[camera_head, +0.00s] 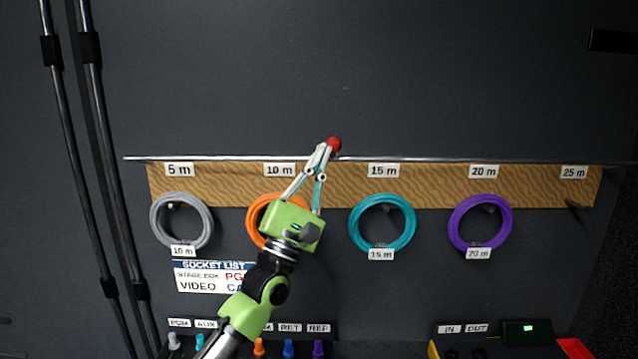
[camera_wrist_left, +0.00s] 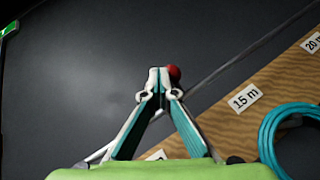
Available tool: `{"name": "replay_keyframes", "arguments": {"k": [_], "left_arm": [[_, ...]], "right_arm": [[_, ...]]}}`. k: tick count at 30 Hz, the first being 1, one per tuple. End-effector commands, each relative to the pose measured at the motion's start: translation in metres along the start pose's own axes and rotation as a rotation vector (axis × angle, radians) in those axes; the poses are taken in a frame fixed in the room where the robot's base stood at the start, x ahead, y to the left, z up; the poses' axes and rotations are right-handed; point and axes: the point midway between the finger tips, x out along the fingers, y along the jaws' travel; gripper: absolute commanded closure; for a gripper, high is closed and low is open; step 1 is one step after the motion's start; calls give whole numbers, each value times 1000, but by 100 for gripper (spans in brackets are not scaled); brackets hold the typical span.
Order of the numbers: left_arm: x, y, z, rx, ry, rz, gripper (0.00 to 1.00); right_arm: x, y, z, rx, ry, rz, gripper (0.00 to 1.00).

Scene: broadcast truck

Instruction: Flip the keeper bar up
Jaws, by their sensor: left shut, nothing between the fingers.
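The keeper bar (camera_head: 450,161) is a thin metal rod running across the top of the wooden hook board (camera_head: 228,186). It also crosses the left wrist view (camera_wrist_left: 240,64). A red knob (camera_head: 334,144) sits on or just above the bar near its middle. My left gripper (camera_head: 325,150) is shut and empty, its fingertips right beside the knob on its left. In the left wrist view the knob (camera_wrist_left: 174,72) shows partly behind the right fingertip; I cannot tell whether they touch. My right gripper is not in view.
Grey (camera_head: 182,222), orange (camera_head: 253,222), teal (camera_head: 382,222) and purple (camera_head: 480,222) cable coils hang below the board. My left arm partly covers the orange coil and the socket list sign (camera_head: 205,278). Poles (camera_head: 100,130) stand at left. The wall above the bar is clear.

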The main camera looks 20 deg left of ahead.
Motion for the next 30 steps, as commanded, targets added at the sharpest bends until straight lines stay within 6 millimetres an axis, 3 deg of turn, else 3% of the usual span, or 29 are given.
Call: {"name": "replay_keyframes", "arguments": {"k": [12,30], "left_arm": [[35,16,7,0,-6,2,100],[45,20,6,-1,-3,1,100]], "right_arm": [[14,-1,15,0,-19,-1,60],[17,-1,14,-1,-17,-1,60]]}}
